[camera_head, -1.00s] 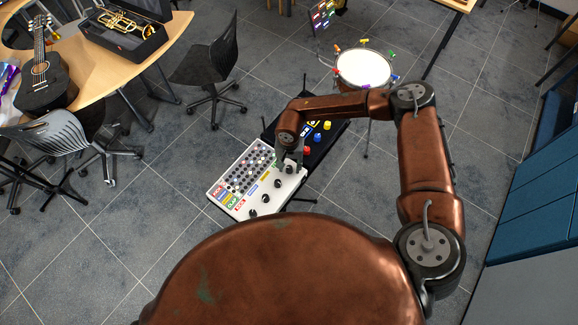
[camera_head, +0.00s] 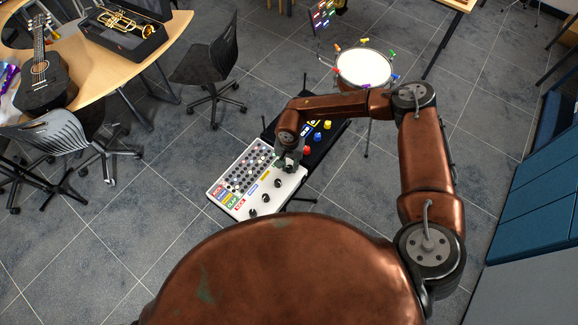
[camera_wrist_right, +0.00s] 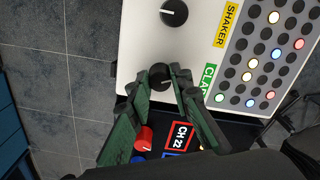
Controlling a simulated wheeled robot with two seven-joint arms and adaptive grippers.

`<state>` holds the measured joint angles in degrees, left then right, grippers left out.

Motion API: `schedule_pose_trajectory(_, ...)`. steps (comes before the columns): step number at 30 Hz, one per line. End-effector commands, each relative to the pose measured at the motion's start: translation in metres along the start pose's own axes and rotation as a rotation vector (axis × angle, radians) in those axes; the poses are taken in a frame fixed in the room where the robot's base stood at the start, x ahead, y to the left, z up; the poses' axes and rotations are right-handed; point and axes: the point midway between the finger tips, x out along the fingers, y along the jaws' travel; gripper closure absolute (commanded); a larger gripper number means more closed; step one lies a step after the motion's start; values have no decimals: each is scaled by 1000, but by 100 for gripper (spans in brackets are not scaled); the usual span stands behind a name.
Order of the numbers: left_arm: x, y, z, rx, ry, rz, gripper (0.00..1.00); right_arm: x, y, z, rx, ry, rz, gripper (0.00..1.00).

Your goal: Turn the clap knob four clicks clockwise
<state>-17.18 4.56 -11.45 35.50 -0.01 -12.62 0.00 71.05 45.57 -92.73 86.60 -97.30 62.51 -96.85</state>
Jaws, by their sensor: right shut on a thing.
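The white drum machine (camera_head: 272,206) stands below my right arm, with a grid of small round buttons and a row of black knobs along its right side. In the right wrist view the clap knob (camera_wrist_right: 160,74) is black and round, beside the green label (camera_wrist_right: 208,80), which reads "CLA" with its end hidden by my finger. My right gripper (camera_wrist_right: 161,84) has one finger on each side of this knob and is shut on it. In the head view the right gripper (camera_head: 288,166) is at the far end of the knob row and mostly hides the knob. My left gripper is not in view.
A black knob (camera_wrist_right: 174,12) beside the yellow SHAKER label is the nearest neighbour. A black unit (camera_head: 318,146) with coloured knobs adjoins the far side. A drum (camera_head: 363,68) stands beyond it. A chair (camera_head: 207,67) and open floor lie to the left.

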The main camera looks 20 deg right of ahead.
Motion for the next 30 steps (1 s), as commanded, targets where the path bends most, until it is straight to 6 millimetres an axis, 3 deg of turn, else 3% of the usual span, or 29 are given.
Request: schedule_pose_trajectory(30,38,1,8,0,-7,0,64,1,1,-1,900,1,1,100)
